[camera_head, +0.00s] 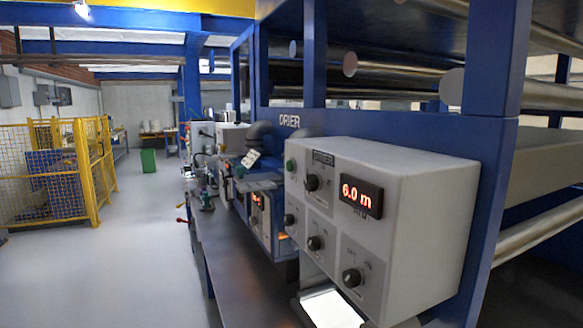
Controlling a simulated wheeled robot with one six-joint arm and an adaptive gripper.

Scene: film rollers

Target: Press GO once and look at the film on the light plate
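A grey control box (400,215) fills the right foreground on a blue machine frame marked "DRIER". A green round button (291,166) sits at the upper left of its front face; I cannot read a GO label on it. A red lit display (361,195) reads 6.0 m. Several black knobs, one at the lower right (351,278), are on the same face. A bright white lit plate (331,309) lies low under the box, cut by the bottom edge; I cannot make out film on it. My gripper is not in view.
Silver rollers (540,228) run across the blue frame (491,150) at right. A dark bench (240,260) with more equipment runs along the machine. A yellow mesh fence (85,165) stands at left. The grey floor (110,265) between is clear.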

